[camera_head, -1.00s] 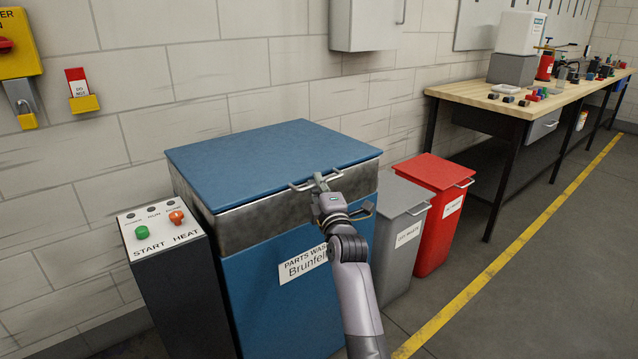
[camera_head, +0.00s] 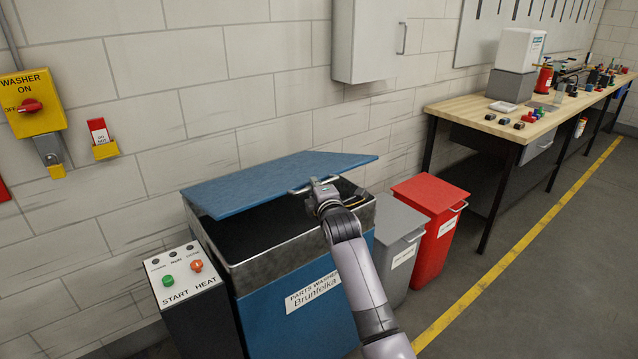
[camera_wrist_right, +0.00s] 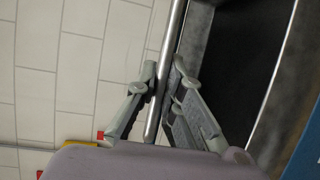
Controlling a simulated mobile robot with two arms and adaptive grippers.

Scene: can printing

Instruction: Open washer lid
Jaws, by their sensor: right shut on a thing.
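The blue parts washer (camera_head: 297,307) stands against the wall. Its blue lid (camera_head: 275,182) is tilted partly up, with the front edge raised and a dark gap over the metal rim. My right gripper (camera_head: 317,186) is at the lid's front edge, shut on the metal lid handle (camera_head: 299,190). In the right wrist view the two fingers of the gripper (camera_wrist_right: 155,95) lie on either side of the handle bar (camera_wrist_right: 167,60). The dark washer inside shows to the right of it. My left gripper is not in view.
A control box (camera_head: 185,274) with START and HEAT buttons stands left of the washer. A grey bin (camera_head: 398,250) and a red bin (camera_head: 432,225) stand to its right. A wall cabinet (camera_head: 368,40) hangs above. Open floor lies at the front right.

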